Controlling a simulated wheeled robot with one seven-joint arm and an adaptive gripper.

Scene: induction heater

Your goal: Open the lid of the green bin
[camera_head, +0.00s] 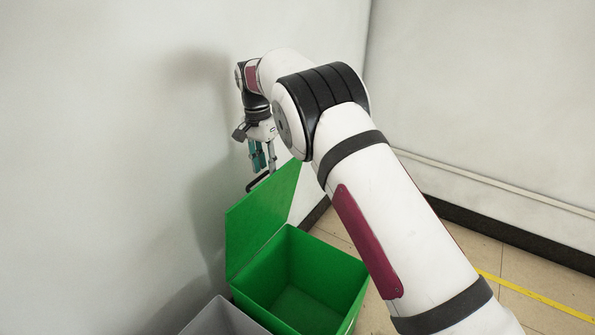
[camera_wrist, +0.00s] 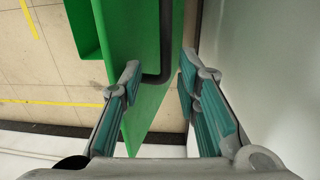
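The green bin (camera_head: 325,267) stands on the floor with its inside showing and empty. Its green lid (camera_head: 262,215) is swung up, standing tilted on the wall side, clear of the opening. A black bar handle (camera_head: 257,183) is on the lid near its upper edge. My gripper (camera_head: 264,163) is just above the handle, pointing down. In the wrist view, the fingers of my gripper (camera_wrist: 159,70) are apart, and the handle (camera_wrist: 166,45) and lid (camera_wrist: 125,40) edge show between and beyond them. I see no finger clamped on the handle.
A grey bin (camera_head: 222,318) stands beside the green one at the bottom edge. The white wall (camera_head: 110,150) is close behind the lid and my gripper. Tiled floor with a yellow line (camera_head: 540,297) lies open to the right.

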